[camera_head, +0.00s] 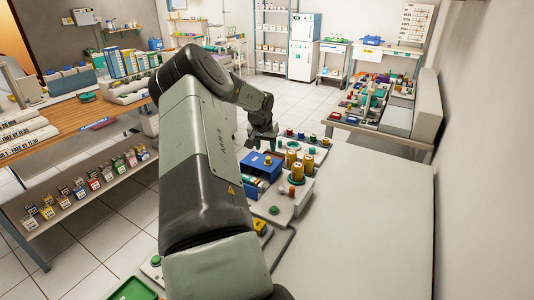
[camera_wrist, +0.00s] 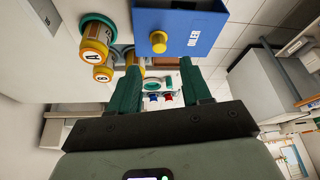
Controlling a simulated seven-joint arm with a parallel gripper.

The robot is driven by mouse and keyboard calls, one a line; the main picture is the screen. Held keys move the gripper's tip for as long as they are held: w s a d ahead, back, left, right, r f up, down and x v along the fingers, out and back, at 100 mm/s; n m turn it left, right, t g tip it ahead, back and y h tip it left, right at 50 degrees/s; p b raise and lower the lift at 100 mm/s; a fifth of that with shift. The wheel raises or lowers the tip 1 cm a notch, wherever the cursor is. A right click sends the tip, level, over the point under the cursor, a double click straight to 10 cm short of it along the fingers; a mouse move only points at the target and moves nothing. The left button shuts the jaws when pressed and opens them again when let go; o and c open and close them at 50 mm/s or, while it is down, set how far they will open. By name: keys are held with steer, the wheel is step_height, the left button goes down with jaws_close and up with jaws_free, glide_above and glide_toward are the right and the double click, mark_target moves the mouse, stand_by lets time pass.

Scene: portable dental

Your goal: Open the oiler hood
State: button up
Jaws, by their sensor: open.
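The oiler hood is a blue box-like cover (camera_head: 258,168) with a yellow knob (camera_head: 268,160), on the bench just below my gripper in the head view. In the wrist view the blue hood (camera_wrist: 205,28), lettered OILER, fills the top centre, and its yellow knob (camera_wrist: 158,42) faces me. The hood looks closed. My gripper (camera_wrist: 160,68) is open and empty. In the wrist view its two green fingers point toward the hood and knob, the knob lying between their lines and apart from them. In the head view my gripper (camera_head: 262,142) is above and behind the hood.
Orange-capped canisters marked A (camera_wrist: 97,30) and B (camera_wrist: 102,74) stand beside the hood; several orange-capped cylinders (camera_head: 297,170) show there in the head view. Small coloured knobs (camera_head: 301,136) lie behind. The white bench top (camera_head: 370,220) at right is clear.

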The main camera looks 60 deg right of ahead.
steer(key=shift+v, duration=1.75)
steer(key=w+a+r+n+t+y, duration=0.1)
steer(key=w+a+r+n, duration=0.15)
steer(key=a+r, duration=0.65)
steer(key=w+a+r+n+t+y, duration=0.1)
steer(key=w+a+r+t, duration=0.3)
steer(key=a, duration=0.9)
steer(key=w+a+r+n+g+y, duration=0.1)
steer(key=w+a+r+n+y, duration=0.1)
steer(key=a+r, duration=0.7)
steer(key=s+a+r+n, duration=0.1)
steer(key=s+a+r, duration=0.1)
steer(key=a, duration=0.4)
steer(key=s+a+r+n, duration=0.1)
steer(key=s+a+n, duration=0.1)
steer(key=a, duration=0.4)
steer(key=s+a+n, duration=0.7)
steer(key=s+a, duration=0.8)
steer(key=s, duration=0.1)
steer(key=shift+s+a+r, duration=0.3)
steer(key=shift+a, duration=0.05)
